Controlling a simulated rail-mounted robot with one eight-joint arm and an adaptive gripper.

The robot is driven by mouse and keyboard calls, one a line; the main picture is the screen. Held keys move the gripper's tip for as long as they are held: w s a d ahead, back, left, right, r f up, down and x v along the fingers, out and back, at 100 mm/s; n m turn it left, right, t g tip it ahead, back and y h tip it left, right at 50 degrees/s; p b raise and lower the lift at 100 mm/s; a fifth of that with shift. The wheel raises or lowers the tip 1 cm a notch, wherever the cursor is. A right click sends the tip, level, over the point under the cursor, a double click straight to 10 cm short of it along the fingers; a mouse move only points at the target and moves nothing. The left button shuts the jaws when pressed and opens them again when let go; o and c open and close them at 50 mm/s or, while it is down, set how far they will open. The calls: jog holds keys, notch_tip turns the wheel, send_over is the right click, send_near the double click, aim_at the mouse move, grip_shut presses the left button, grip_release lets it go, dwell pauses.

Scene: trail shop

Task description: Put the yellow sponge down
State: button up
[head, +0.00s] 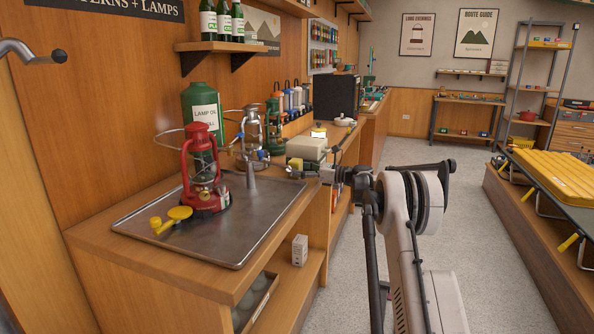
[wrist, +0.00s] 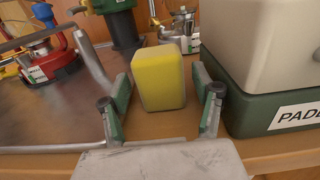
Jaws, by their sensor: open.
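The yellow sponge (wrist: 158,78) stands upright on the wooden counter in the wrist view, between the two fingers of my gripper (wrist: 161,92). The fingers are spread, with a visible gap on each side of the sponge. The sponge's underside appears to rest on the counter, just right of the metal tray.
A box with a beige lid (wrist: 262,45) and green base stands close to the right finger. The metal tray (head: 240,225) holds a red lantern (head: 203,175). A green lantern (head: 273,128) and a green lamp-oil can (head: 203,110) stand behind.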

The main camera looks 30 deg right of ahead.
jog(key=p+v, duration=0.1)
jog(key=v, duration=1)
